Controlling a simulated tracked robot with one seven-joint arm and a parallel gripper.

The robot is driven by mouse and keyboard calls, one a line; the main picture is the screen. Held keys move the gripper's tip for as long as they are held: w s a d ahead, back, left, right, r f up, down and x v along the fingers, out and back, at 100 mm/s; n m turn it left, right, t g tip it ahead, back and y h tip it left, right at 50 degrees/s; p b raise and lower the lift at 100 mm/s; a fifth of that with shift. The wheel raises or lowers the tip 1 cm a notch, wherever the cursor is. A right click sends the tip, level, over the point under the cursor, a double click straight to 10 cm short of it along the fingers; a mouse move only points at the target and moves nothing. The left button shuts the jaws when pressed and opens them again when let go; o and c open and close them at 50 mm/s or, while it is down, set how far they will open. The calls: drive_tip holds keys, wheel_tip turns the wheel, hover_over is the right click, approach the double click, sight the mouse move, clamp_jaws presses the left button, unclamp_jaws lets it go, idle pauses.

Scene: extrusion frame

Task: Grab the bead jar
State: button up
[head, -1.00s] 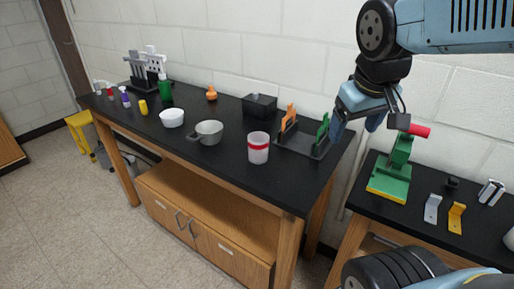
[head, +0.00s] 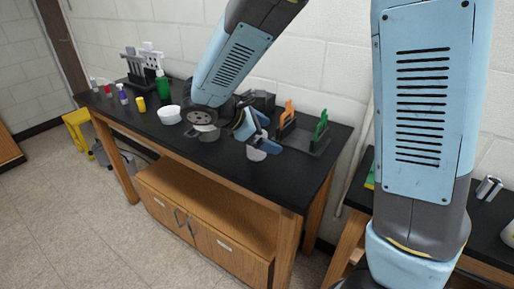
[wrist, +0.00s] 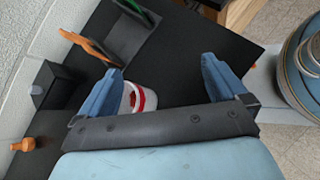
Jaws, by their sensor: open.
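My gripper (head: 259,132) is open and empty, over and around the jar's place. It also shows in the wrist view (wrist: 161,72), with a wide gap on the jar's right. I cannot tell whether the left finger touches the jar.
A dark rack with orange and green uprights (head: 305,138) stands right of the jar. A dark box (head: 264,101) is behind. The bench's front right corner is clear.

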sight(250, 148)
drive_tip(key=a+f+n+t, duration=0.1)
drive_tip(key=a+f+n, duration=0.1)
drive_tip(key=a, duration=0.1)
drive_tip(key=w+a+f+n+t, duration=0.1)
drive_tip(key=a+f+n+t, duration=0.1)
drive_tip(key=a, duration=0.2)
drive_tip(key=a+f+n+t, duration=0.1)
drive_tip(key=a+f+n, duration=0.1)
drive_tip(key=a, duration=0.2)
drive_tip(key=shift+w+a+f+n+t+h, duration=0.1)
drive_tip(key=shift+w+f+n+t+h, duration=0.05)
drive_tip(key=shift+w+n+t+h, duration=0.2)
drive_tip(key=x, duration=0.8)
drive_tip(key=shift+f, duration=0.1)
drive_tip(key=shift+x, duration=2.7)
drive_tip(key=shift+w+a+f, duration=0.1)
drive_tip(key=shift+a+f, duration=0.05)
drive_tip(key=shift+c, duration=0.2)
drive_tip(key=c, duration=1)
